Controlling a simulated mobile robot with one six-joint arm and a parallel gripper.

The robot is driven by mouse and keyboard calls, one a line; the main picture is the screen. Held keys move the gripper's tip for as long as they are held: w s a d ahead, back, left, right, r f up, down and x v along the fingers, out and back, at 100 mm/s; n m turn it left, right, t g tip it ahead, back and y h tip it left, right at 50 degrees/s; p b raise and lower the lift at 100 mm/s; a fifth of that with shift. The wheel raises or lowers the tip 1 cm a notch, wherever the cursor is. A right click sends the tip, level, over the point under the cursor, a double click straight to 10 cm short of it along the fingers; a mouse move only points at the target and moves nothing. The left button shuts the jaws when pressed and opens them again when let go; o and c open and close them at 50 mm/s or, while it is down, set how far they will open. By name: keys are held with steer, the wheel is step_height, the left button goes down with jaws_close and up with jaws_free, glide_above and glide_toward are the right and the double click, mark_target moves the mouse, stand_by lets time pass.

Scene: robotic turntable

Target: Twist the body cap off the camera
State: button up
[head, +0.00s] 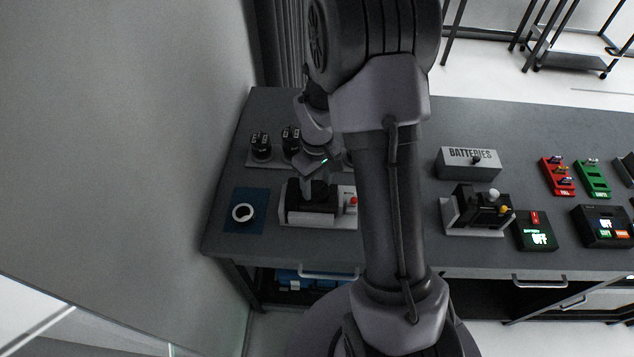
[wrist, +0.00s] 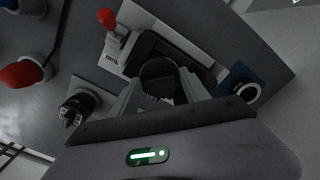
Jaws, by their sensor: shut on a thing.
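The camera, a dark block, lies in a white-based stand (head: 308,216) at the left part of the bench. In the wrist view the black camera body (wrist: 189,59) fills the middle of the white base. My gripper (head: 319,188) points down over it. In the wrist view its two grey fingers (wrist: 160,93) stand on either side of a round black body cap (wrist: 158,70) and are shut on it. The cap appears to sit on the camera's upper face. Its lower edge is partly hidden by the fingers, so I cannot tell whether it has turned.
A red-topped knob (head: 353,201) stands at the base's right end. A blue mat (head: 257,222) with a black-and-white ring (head: 243,212) lies to the left. Dark lens-like parts (head: 261,146) stand behind. A batteries box (head: 468,162) and other devices are to the right.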

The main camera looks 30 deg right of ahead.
mark_target(317, 185)
steer(key=shift+n+p, duration=0.5)
steer(key=shift+n, duration=1.1)
steer(key=shift+r+n+p, duration=0.1)
steer(key=shift+n+p, duration=0.25)
steer(key=shift+n, duration=1.25)
steer(key=shift+p, duration=0.3)
steer(key=shift+n, duration=1)
steer(key=shift+p, duration=0.3)
steer(key=shift+r+p, duration=1.7)
steer(key=shift+r, duration=0.5)
